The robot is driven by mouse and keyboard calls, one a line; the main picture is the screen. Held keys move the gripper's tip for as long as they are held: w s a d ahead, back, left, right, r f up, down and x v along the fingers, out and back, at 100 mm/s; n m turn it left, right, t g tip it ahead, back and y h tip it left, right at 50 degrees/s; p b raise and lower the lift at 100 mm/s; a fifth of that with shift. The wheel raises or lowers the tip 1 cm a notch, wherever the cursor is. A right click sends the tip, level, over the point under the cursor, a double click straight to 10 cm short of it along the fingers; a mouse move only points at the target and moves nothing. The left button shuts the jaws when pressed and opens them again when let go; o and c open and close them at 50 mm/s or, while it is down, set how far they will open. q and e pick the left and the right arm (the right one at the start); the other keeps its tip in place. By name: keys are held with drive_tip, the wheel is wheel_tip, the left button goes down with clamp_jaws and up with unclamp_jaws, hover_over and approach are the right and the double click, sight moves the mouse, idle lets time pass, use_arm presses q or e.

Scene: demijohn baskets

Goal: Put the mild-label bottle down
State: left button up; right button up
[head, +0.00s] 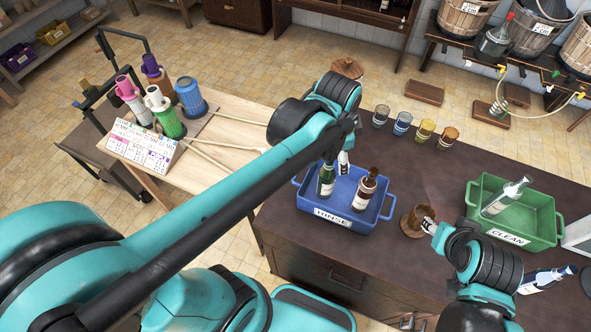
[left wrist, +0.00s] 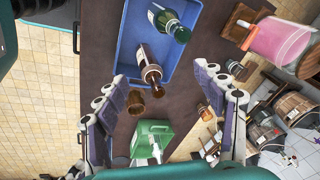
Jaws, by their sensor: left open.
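A green bottle (head: 326,182) and a brown bottle (head: 363,194) with a pale label are in the blue RINSE bin (head: 341,222). The label wording is too small to read, so I cannot tell which is the mild one. In the left wrist view the green bottle (left wrist: 172,24) and brown bottle (left wrist: 149,66) lie beyond my fingers. My left gripper (head: 343,160) is over the bin, beside the green bottle; its fingers (left wrist: 160,78) are spread wide with nothing between them. My right gripper (head: 432,227) is by a copper-brown cup (head: 411,221); its jaw gap is unclear.
The green CLEAN bin (head: 541,222) at the right holds a clear bottle (head: 508,195). Several coloured glasses (head: 402,124) stand along the table's back edge. A side table at the left holds coloured bottle-shaped items (head: 165,113) and a printed card (head: 143,146).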

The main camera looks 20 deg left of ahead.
use_arm(q)
drive_tip(key=s+a+f+n+t, duration=0.1)
drive_tip(key=s+a+n+t, duration=0.3)
drive_tip(key=s+a+n, duration=0.4)
drive_tip(key=s+n, duration=0.1)
drive_tip(key=n, duration=0.2)
drive_tip(key=shift+s+n+y, duration=0.2)
drive_tip(key=shift+n+y, duration=0.1)
drive_tip(key=shift+n, duration=0.1)
